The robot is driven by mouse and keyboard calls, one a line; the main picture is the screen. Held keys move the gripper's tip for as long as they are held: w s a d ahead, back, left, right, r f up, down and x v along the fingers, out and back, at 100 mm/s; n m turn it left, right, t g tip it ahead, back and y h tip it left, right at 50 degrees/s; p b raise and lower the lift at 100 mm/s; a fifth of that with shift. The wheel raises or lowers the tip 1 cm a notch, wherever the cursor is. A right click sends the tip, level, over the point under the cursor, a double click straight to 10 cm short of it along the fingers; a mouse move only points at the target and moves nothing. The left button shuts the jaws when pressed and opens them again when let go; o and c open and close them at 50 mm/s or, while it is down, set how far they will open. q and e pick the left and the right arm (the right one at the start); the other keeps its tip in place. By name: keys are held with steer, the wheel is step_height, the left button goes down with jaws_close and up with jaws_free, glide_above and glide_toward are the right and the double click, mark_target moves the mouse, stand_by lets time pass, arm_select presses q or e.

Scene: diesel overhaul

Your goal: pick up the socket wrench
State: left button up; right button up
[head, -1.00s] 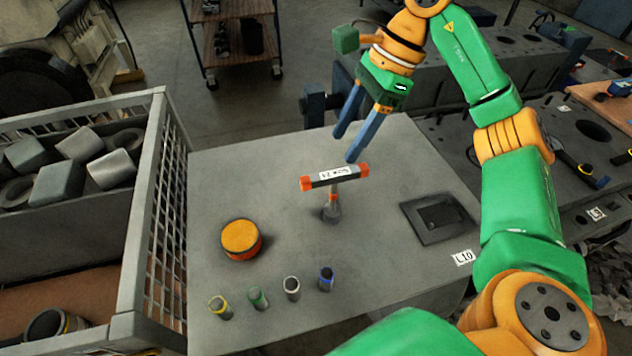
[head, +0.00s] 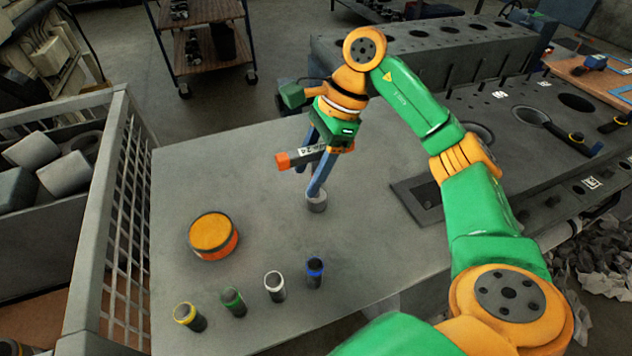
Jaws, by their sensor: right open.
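The socket wrench (head: 283,161) stands upright on the grey table, a T shape with a dark labelled bar and orange ends. Its wide socket foot (head: 316,202) rests on the tabletop. My right gripper (head: 308,182) points down over the wrench, jaws open. One blue finger passes in front of the bar and hides most of the stem; the other shows behind the bar. Whether the fingers touch the wrench cannot be told. My left gripper is out of view.
An orange round tin (head: 213,234) sits left of the wrench. Several sockets with coloured rims (head: 274,286) stand in front. A wire-sided crate (head: 112,230) borders the left. A dark engine block (head: 440,50) and plate lie right and behind.

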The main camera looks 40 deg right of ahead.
jaws_close()
stand_by(1.4)
